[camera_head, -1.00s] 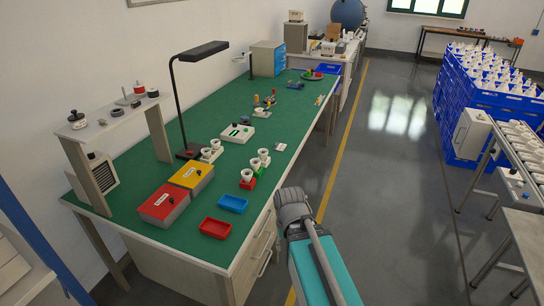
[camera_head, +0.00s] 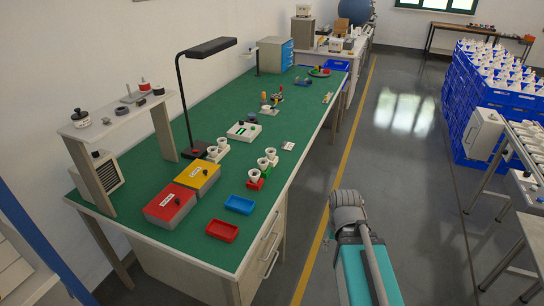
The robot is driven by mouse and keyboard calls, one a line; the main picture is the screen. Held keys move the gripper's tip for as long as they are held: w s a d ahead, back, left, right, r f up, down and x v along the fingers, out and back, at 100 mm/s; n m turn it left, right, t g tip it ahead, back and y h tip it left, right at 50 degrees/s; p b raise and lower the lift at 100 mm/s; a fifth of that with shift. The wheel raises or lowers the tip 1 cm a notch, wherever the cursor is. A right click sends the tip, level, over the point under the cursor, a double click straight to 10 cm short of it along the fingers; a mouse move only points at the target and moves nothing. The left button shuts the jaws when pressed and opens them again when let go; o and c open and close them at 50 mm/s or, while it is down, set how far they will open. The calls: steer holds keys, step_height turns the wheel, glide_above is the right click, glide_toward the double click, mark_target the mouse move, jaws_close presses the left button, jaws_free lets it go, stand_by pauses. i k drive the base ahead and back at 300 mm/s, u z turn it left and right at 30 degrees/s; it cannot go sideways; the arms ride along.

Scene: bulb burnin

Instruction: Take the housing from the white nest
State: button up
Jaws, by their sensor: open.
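Several white cup-shaped housings stand on the green bench (camera_head: 205,240). Three form a short row near the bench's right edge. The front housing (camera_head: 254,174) sits on a red nest (camera_head: 255,185). The middle housing (camera_head: 263,162) is by a green nest (camera_head: 266,173). The rear housing (camera_head: 271,153) appears to sit on a white nest, but its base is small and partly hidden. Two more housings (camera_head: 213,151) stand on a pale base left of this row. My gripper's fingers are not visible; only my grey and teal arm links show, off the bench's right side.
Red (camera_head: 222,231) and blue (camera_head: 239,204) trays lie in front of the housings. Red (camera_head: 170,203) and yellow (camera_head: 198,176) boxes and a black lamp (camera_head: 211,47) stand to their left.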

mark_target(270, 152)
steer(key=z, duration=0.05)
steer(key=i, duration=1)
steer(key=u, duration=0.05)
